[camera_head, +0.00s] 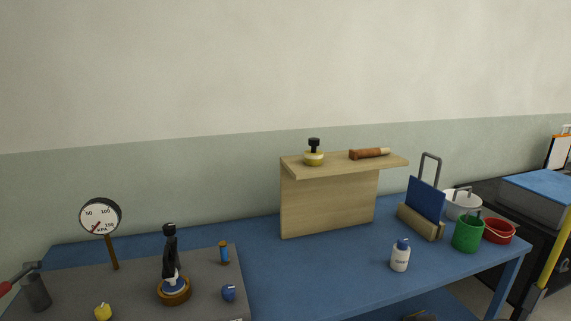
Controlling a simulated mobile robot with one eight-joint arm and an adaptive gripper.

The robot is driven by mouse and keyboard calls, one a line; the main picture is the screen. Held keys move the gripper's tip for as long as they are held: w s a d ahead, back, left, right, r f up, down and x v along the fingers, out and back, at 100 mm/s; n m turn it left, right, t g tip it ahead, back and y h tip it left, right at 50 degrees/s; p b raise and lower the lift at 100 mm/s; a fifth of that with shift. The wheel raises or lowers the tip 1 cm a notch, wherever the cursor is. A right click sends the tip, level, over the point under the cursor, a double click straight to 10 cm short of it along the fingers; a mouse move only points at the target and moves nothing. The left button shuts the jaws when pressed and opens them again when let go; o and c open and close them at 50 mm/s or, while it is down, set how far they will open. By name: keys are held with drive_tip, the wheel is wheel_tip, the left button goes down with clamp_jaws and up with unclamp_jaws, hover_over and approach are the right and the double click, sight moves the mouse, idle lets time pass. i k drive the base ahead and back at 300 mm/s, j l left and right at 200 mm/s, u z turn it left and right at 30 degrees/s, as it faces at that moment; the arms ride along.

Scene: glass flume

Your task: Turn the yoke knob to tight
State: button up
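A dark upright fitting (171,258) stands on a round brown base with a blue and white collar, on the grey board at the lower left. It has a small black knob-like top (169,229); I cannot tell for certain whether this is the yoke knob or how tight it is. A round kPa gauge (100,216) stands on a brown post to its left. My gripper is not in view.
The blue table (310,275) has clear room in its middle. A wooden stand (328,207) holds a black-and-yellow piece and a brown-handled tool. A white bottle (400,256), green cup (467,235) and red bowl (499,231) stand right.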

sight(169, 230)
drive_tip(key=u, duration=1.25)
